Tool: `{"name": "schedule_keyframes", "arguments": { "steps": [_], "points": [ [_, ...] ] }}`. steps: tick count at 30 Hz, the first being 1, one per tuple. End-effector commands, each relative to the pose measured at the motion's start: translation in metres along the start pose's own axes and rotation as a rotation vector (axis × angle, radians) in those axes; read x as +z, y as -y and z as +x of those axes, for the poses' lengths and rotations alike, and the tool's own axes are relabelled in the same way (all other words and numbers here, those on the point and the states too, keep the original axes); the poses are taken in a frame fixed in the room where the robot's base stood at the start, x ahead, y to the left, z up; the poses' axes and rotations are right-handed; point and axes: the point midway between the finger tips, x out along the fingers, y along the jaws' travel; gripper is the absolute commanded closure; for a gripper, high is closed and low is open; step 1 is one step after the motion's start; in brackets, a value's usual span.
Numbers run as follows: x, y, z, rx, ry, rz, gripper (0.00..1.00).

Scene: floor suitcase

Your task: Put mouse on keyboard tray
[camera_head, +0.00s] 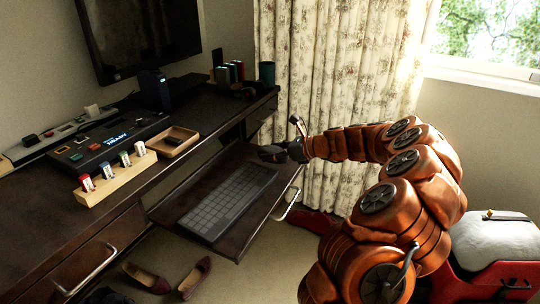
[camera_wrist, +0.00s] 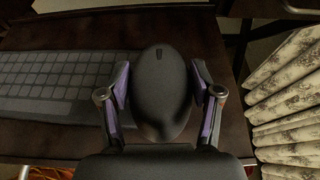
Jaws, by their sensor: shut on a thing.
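The black mouse (camera_wrist: 161,90) is held between the two fingers of my gripper (camera_wrist: 161,98) in the wrist view. In the head view the mouse (camera_head: 271,154) is a dark shape at the end of my gripper (camera_head: 290,150), over the far right end of the pulled-out keyboard tray (camera_head: 244,236). The fingers are shut on its sides. I cannot tell whether the mouse touches the tray or is just above it. The grey keyboard (camera_head: 228,203) lies on the tray to the left of the mouse; it also shows in the wrist view (camera_wrist: 60,80).
The desk (camera_head: 30,215) above the tray holds a wooden holder (camera_head: 118,180), a small wooden tray (camera_head: 173,141) and a dark control panel (camera_head: 105,135). A curtain (camera_head: 325,60) hangs close to the tray's right end. Shoes (camera_head: 195,277) lie on the floor below.

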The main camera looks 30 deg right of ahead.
Motion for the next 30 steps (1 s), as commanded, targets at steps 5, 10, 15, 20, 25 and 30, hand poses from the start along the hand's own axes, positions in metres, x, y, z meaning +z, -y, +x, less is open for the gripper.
{"name": "schedule_keyframes", "arguments": {
  "steps": [5,10,15,20,25,30],
  "points": [
    [-0.001,0.020,0.015,0.001,-0.003,0.000,0.72],
    [0.003,0.037,0.025,0.001,-0.001,-0.002,0.72],
    [0.005,0.049,0.033,0.001,-0.002,-0.001,0.72],
    [0.007,0.053,0.035,0.001,0.001,-0.001,0.72],
    [-0.007,0.052,0.041,0.002,0.001,0.001,0.72],
    [-0.025,0.052,0.049,0.002,0.002,0.001,0.72]
  ]
}}
